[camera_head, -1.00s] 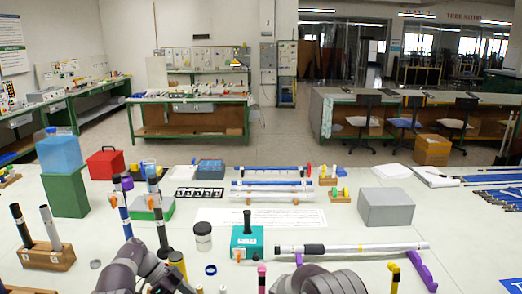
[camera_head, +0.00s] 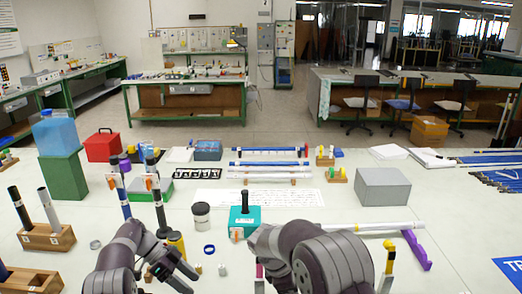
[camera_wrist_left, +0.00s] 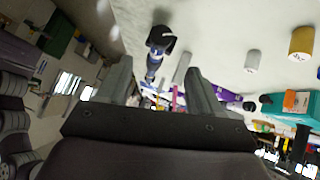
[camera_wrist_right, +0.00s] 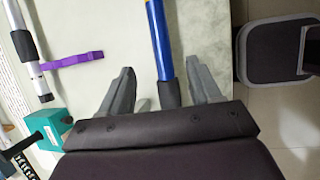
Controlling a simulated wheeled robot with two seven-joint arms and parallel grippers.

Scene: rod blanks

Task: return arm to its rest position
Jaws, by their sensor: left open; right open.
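In the right wrist view the right gripper (camera_wrist_right: 160,68) is open. A blue rod (camera_wrist_right: 160,45) with a dark end shows between its fingers in the picture; I cannot tell how far below them it lies.
A teal block (camera_head: 246,218) with a black handle stands just beyond my right arm. A white rod (camera_head: 375,227) on a purple support (camera_head: 417,250) lies partly behind that arm. A wooden rod holder (camera_head: 46,236) is at left, a grey box (camera_head: 382,187) at right.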

